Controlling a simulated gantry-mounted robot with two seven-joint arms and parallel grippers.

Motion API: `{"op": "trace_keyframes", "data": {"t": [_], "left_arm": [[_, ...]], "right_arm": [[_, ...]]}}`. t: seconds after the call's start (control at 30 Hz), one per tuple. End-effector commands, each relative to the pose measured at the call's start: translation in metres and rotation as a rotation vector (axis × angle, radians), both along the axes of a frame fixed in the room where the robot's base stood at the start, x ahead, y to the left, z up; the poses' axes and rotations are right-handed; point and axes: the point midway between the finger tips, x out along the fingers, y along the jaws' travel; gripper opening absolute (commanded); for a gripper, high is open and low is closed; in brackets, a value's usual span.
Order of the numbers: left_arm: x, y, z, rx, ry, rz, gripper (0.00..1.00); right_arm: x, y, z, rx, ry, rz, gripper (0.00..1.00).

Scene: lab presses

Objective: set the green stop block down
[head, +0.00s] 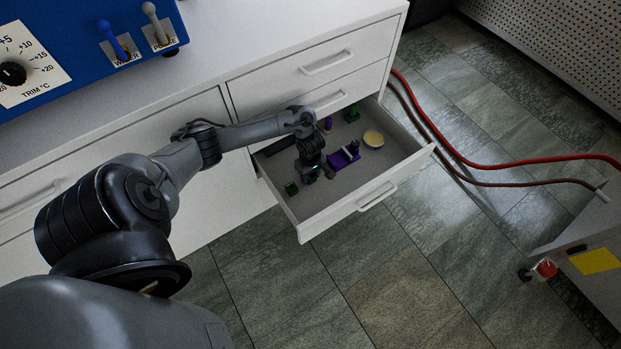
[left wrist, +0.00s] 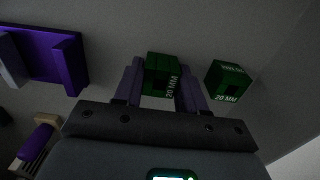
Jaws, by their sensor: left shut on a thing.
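My left gripper (head: 311,175) reaches down into the open drawer. In the left wrist view its two fingers stand on either side of a green block marked 20 MM (left wrist: 162,75), and it is shut on that block. I cannot tell whether the held block touches the drawer floor. A second green 20 MM block (left wrist: 228,80) sits just right of the fingers, apart from the held one. In the head view it is near the drawer's left front corner (head: 291,188). My right gripper is not in view.
The open drawer (head: 335,205) also holds a purple bracket-shaped piece (head: 343,158), a round pale-yellow disc (head: 373,139), a small purple item (head: 328,124) and a green item (head: 352,115) at the back. The drawer floor's right front part is clear. Red hoses (head: 470,165) lie outside, right.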

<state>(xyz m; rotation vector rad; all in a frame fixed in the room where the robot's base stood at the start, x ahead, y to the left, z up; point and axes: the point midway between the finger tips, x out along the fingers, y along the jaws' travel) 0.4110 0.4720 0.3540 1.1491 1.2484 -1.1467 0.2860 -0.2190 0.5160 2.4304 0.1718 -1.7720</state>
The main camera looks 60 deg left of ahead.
Motion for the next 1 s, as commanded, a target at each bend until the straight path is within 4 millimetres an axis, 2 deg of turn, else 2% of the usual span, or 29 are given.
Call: {"op": "trace_keyframes", "data": {"t": [0.03, 0.47, 0.5, 0.63, 1.0], "left_arm": [[0.0005, 0.0002, -0.0035, 0.000, -0.001, -0.001, 0.03], [0.0000, -0.0003, -0.0049, -0.001, 0.001, 0.002, 0.03], [0.0000, -0.0002, -0.0052, -0.001, 0.000, 0.001, 0.46], [0.0000, -0.0002, -0.0053, -0.001, 0.000, 0.001, 0.66], [0.0005, 0.0000, -0.0034, 0.000, -0.001, 0.000, 0.66]], "right_arm": [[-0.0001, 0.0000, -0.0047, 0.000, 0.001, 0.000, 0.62], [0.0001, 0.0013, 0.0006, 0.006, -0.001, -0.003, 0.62], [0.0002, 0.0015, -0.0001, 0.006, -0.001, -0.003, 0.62], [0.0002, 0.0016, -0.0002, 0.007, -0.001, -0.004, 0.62], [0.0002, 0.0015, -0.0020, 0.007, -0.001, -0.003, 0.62]]}}
